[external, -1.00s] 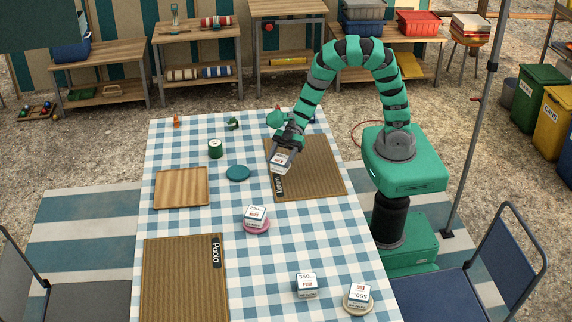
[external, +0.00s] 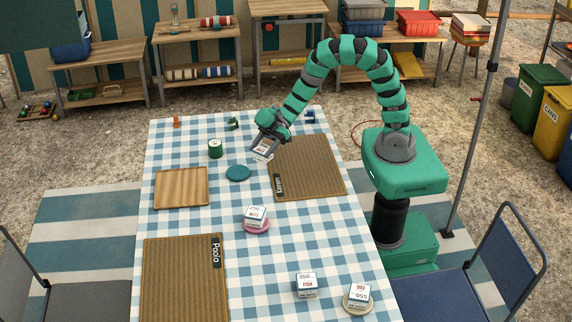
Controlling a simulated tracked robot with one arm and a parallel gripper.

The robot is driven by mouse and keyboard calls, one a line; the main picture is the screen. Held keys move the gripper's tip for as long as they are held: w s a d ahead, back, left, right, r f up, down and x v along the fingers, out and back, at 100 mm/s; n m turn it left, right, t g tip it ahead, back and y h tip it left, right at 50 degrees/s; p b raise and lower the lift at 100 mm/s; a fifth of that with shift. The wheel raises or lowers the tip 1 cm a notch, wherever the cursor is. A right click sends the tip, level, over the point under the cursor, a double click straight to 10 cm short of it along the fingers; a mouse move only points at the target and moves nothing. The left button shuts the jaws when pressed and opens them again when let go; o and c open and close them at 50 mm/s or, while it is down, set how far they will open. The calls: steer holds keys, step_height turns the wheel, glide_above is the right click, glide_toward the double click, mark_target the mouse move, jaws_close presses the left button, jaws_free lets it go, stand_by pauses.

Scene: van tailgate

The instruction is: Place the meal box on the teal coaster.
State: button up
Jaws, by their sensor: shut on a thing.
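My gripper (external: 262,145) is shut on a small white meal box (external: 262,153) with dark and red print. It holds the box above the table, near the top left corner of the brown mat. The teal coaster (external: 238,173) lies flat and bare on the checked cloth, below and left of the held box. Other similar boxes are in view: one (external: 255,214) on a pink coaster (external: 257,228), one (external: 306,284) on the cloth, and one (external: 359,294) on a pale coaster (external: 345,305).
A wooden tray (external: 181,188) lies left of the teal coaster. A green can (external: 215,149) stands behind it. The brown mat (external: 310,170) marked with a name is to the right, another mat (external: 183,280) at the front left. The cloth (external: 290,240) is clear in the middle.

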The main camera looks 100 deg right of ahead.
steer(key=w, duration=0.3)
steer(key=w+b, duration=0.1)
steer(key=w, duration=0.2)
steer(key=w+f, duration=0.1)
steer(key=w, duration=0.3)
steer(key=shift+a+b, duration=0.25)
steer(key=shift+b, duration=0.05)
steer(key=shift+f+b, duration=1)
steer(key=shift+f, duration=0.9)
steer(key=shift+r, duration=0.1)
steer(key=o, duration=1.1)
steer(key=shift+c, duration=0.2)
steer(key=shift+s+d+r, duration=0.1)
steer(key=shift+d+r, duration=0.05)
steer(key=shift+d, duration=0.05)
steer(key=p+v, duration=0.3)
steer(key=v, duration=0.8)
steer(key=shift+s, duration=0.2)
